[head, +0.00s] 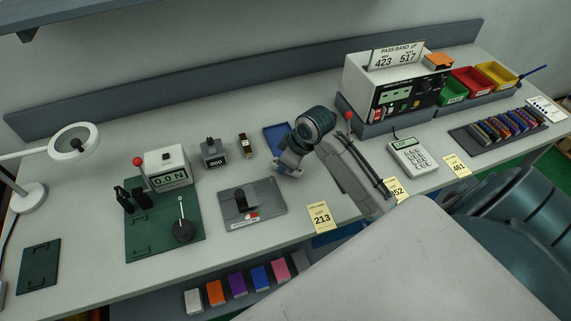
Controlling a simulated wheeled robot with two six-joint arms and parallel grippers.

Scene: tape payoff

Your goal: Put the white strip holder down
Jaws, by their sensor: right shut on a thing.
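My right gripper (287,163) points down in the middle of the head view, just above the blue tray (274,133) and right of the grey plate (267,212). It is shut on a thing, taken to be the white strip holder. The jaws and wrist hide most of that thing, so its shape and any contact with the bench cannot be told. My left gripper is out of view.
The grey plate bears a dark block. A grey slotted rail (345,178) with a red-knobbed lever stands close right of my gripper. The counter (214,153) and small watch-like piece (243,145) are to the left. Bare bench (95,215) shows further left.

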